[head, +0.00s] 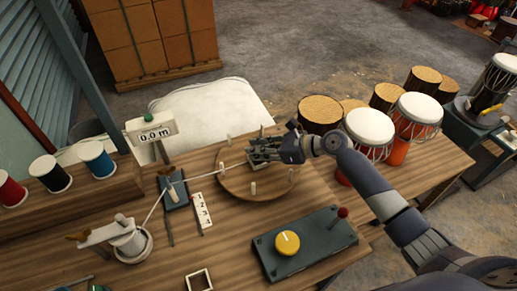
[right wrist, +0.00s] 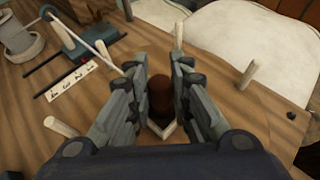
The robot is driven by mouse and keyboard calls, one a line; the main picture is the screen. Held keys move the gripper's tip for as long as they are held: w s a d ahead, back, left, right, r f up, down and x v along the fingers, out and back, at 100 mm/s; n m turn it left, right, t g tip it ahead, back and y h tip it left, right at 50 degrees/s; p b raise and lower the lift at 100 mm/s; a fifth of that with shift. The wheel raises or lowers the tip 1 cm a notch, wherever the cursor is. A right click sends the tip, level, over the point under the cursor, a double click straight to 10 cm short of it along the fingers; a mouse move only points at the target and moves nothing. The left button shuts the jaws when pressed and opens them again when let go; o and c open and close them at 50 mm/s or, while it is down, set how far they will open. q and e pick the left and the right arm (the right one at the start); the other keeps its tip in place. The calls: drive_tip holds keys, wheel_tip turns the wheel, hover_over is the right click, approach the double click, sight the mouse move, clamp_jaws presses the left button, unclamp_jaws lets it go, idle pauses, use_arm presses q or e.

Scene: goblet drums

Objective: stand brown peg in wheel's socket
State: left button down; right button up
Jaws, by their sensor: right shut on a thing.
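The wheel (head: 232,180) is a round wooden disc on the workbench in the head view, with several pale pegs standing around its rim. My right gripper (head: 256,151) is over the wheel's middle and far part. In the right wrist view it is shut on the brown peg (right wrist: 162,92), which is dark and round-topped between the two fingers. A pale angled edge (right wrist: 163,130), perhaps part of the socket, shows just below the peg. The fingers hide the peg's lower end, so I cannot tell whether it is in the socket. My left gripper is not in view.
A dark box with a yellow knob (head: 287,243) sits at the front. A numbered strip (head: 201,210) and a spool with white cord (head: 130,240) are left of the wheel. Drums (head: 370,140) and log rounds (head: 319,112) stand to the right.

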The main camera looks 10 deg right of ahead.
drive_tip(key=shift+f, duration=0.15)
drive_tip(key=o, duration=0.9)
drive_tip(key=shift+c, duration=0.2)
drive_tip(key=shift+r, duration=0.2)
drive_tip(key=b+v, duration=0.1)
drive_tip(key=v, duration=1.1)
